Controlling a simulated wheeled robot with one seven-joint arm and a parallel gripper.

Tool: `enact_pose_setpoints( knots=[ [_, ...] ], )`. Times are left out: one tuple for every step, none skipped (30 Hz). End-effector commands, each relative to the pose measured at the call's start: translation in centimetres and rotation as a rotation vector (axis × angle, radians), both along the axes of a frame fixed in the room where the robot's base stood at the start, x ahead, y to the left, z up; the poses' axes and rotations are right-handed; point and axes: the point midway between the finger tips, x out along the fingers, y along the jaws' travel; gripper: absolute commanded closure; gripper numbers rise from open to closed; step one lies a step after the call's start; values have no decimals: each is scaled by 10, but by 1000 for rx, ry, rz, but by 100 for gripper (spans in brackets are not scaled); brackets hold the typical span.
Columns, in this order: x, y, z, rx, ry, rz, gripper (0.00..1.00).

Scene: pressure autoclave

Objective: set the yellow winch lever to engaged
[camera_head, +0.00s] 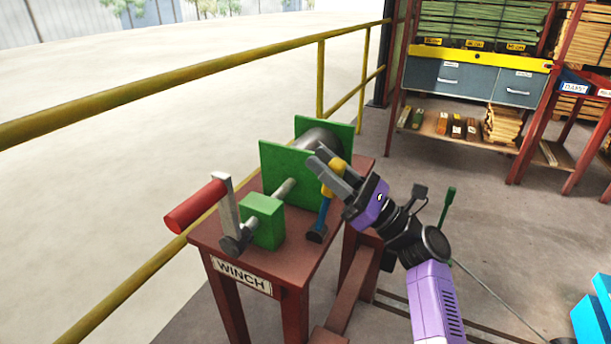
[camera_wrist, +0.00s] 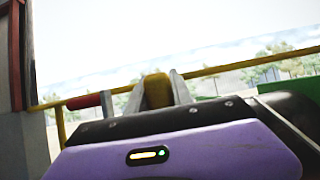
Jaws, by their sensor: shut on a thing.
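The winch (camera_head: 264,221) stands on a red-brown stand with a "WINCH" label (camera_head: 241,273). It has green plates (camera_head: 283,170), a grey drum and a crank with a red handle (camera_head: 195,205). The winch lever has a yellow grip (camera_head: 327,188) on a blue shaft (camera_head: 323,214) that rises from a dark pivot at the stand's right side. My gripper (camera_head: 333,172) is shut on the yellow grip. In the wrist view the yellow grip (camera_wrist: 158,91) sits between my two fingers. My fingers hide part of the grip. No engaged marking is readable.
A yellow railing (camera_head: 200,70) runs behind and left of the winch. A shelf rack with grey-blue drawers (camera_head: 470,80) stands at the back right. A green lever (camera_head: 448,205) stands right of my arm. Blue boxes (camera_head: 592,325) are at the lower right. Open floor lies between.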

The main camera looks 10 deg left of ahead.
Motion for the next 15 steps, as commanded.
enact_pose_setpoints(
  knots=[
    [-3,-5,-8,31,-12,2,100],
    [-4,-8,-8,48,-17,1,100],
    [-5,-13,-8,71,-25,1,100],
    [-6,-15,-8,85,-32,1,100],
    [-7,-18,-8,100,-37,1,100],
    [-8,-21,-8,116,-43,2,100],
    [-9,-23,-8,129,-47,2,100],
    [-10,-25,-8,140,-51,2,100],
    [-10,-28,-8,152,-56,1,100],
    [-11,-29,-8,160,-60,0,100],
    [-11,-31,-8,169,-63,0,100],
    [-12,-32,-8,176,-66,0,100],
    [-12,-33,-8,181,-67,0,100],
    [-13,-34,-8,186,-69,0,100],
    [-13,-35,-8,191,-70,1,100]
  ],
)
